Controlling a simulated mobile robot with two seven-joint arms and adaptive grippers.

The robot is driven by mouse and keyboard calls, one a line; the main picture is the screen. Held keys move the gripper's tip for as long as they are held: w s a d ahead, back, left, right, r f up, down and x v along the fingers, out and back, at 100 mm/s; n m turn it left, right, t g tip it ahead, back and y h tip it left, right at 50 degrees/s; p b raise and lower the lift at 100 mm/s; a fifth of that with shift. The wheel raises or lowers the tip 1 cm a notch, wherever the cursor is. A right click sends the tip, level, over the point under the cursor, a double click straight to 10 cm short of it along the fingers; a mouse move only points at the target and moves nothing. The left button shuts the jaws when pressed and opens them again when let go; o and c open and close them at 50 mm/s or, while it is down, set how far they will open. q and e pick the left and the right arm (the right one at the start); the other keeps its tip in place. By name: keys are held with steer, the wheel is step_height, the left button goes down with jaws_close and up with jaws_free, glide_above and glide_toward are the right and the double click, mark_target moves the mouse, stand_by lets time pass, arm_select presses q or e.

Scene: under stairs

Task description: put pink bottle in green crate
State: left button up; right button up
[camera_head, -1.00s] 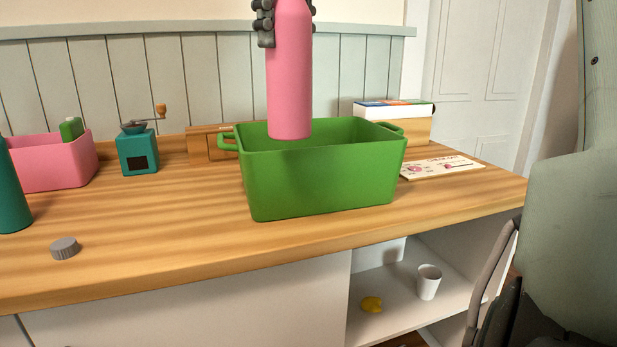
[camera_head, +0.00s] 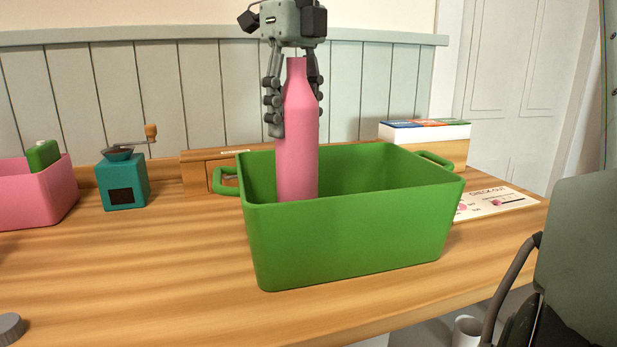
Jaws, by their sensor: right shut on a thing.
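The pink bottle (camera_head: 298,150) is upright, with its lower part inside the green crate (camera_head: 352,236) near the crate's left end. The crate's front wall hides the bottle's base, so I cannot tell whether it touches the crate floor. My right gripper (camera_head: 296,105) comes from above and is shut on the upper part of the pink bottle, one finger on each side. My left gripper is not in view.
A teal grinder (camera_head: 124,182) and a pink crate (camera_head: 38,192) stand to the left on the wooden counter (camera_head: 150,275). A box (camera_head: 425,140) and a card (camera_head: 492,203) lie behind and right of the green crate. A grey cap (camera_head: 10,328) is at lower left.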

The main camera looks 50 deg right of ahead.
mark_target(294, 73)
steer(key=shift+f, duration=3.05)
steer(key=o, duration=1.3)
steer(key=shift+f, duration=0.1)
step_height(294, 73, up, 12)
steer(key=shift+r, duration=0.1)
